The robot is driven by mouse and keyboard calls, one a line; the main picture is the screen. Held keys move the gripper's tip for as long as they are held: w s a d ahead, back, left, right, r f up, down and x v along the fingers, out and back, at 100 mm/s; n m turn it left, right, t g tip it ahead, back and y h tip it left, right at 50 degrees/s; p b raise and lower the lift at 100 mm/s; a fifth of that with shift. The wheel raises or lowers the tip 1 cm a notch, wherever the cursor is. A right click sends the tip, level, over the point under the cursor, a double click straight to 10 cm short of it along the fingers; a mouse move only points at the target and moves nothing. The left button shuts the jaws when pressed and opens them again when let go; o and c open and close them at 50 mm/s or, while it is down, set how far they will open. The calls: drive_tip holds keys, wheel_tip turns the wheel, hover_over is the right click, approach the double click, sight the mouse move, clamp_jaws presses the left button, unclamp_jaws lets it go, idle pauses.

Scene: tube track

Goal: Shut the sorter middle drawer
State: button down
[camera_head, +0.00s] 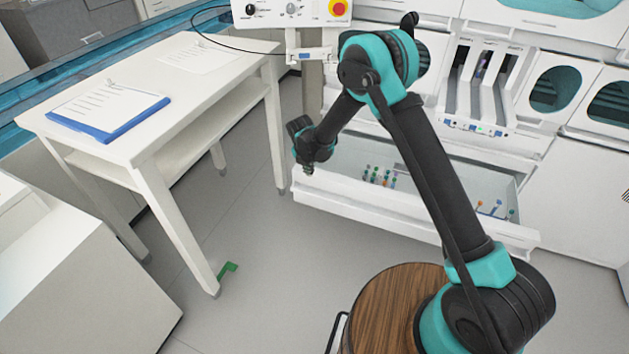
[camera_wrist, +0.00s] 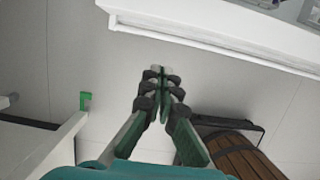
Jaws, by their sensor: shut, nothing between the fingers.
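The sorter (camera_head: 530,140) is a white machine at the back right. Its drawer (camera_head: 375,203) stands pulled out, with a long white front and a pale interior. Several tubes with coloured caps (camera_head: 380,176) stand inside, and a few more (camera_head: 495,208) at its right end. My gripper (camera_head: 308,170) is at the left end of the drawer front, pointing down. In the wrist view my gripper (camera_wrist: 161,70) is shut and empty. The drawer's front edge (camera_wrist: 215,40) runs across the top there, apart from the fingertips in the picture. Part of the drawer is hidden behind my arm.
A white table (camera_head: 175,85) with a blue clipboard (camera_head: 110,112) stands left of the drawer. A control panel with a red button (camera_head: 338,9) is above. A white cabinet (camera_head: 70,270) is at lower left.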

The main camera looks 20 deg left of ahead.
sight(315, 177)
drive_tip(key=x, duration=0.3)
drive_tip(key=w+x, duration=0.1)
drive_tip(key=x, duration=0.3)
drive_tip(key=w+x, duration=0.1)
drive_tip(key=x, duration=0.2)
drive_tip(key=shift+w, duration=1)
drive_tip(key=shift+w, duration=0.1)
